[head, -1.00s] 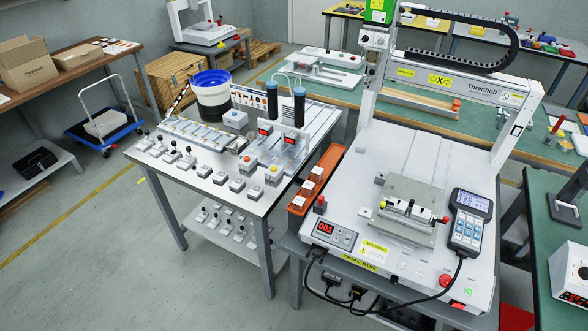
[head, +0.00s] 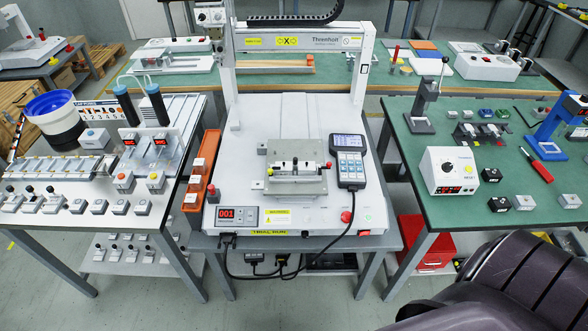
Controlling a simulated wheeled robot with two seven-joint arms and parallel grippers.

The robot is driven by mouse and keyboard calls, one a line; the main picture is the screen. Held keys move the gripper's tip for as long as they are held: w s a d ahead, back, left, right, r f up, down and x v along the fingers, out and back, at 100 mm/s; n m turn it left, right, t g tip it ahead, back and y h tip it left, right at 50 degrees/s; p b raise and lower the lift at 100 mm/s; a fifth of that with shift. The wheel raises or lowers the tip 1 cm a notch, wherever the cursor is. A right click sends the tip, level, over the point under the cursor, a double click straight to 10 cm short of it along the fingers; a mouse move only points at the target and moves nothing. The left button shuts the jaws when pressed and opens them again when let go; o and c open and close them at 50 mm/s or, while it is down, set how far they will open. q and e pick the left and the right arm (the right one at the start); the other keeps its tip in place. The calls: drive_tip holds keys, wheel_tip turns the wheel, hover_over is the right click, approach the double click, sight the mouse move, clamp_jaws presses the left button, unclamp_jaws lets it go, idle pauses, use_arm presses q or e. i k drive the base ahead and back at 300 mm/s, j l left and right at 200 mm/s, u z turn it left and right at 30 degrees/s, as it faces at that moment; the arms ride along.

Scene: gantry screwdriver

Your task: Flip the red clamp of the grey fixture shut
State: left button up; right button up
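The grey fixture (head: 296,179) sits on the white bed of the gantry screwdriver machine in the middle of the head view. A small bar-like assembly lies across its top, with a yellow tip at its left end and a small red part (head: 328,165) at its right end. The red part is too small to tell whether the clamp stands open or shut. Neither of my grippers shows. A dark arm link of mine fills the lower right corner.
A handheld pendant (head: 349,162) lies right of the fixture, its cable hanging off the front. An orange tray (head: 198,190) stands left of the machine. A left bench with feeders and a green right table (head: 425,225) flank it. The gantry frame (head: 300,58) rises behind.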

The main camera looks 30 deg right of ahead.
sight(328, 164)
drive_tip(key=z, duration=1.25)
